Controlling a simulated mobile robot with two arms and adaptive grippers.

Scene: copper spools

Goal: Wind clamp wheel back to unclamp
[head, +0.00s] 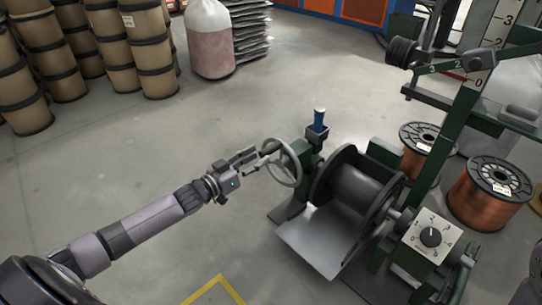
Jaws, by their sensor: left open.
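The clamp wheel (296,169) is a light grey ring on the left side of the green winding stand. It stands beside a dark, empty-looking reel (358,187). My left gripper (260,163) is open at the wheel's left edge, with its fingers close to the rim. I cannot tell whether the fingers touch the rim. A blue piece (319,120) sits on top of the green post behind the wheel. My right gripper is not in view.
A dial box (432,236) is at the stand's right. Copper spools (486,194) stand on the floor to the right. Stacked drums (150,50) and a large white-and-pink bag (211,40) are at the back left. The floor left of the stand is clear.

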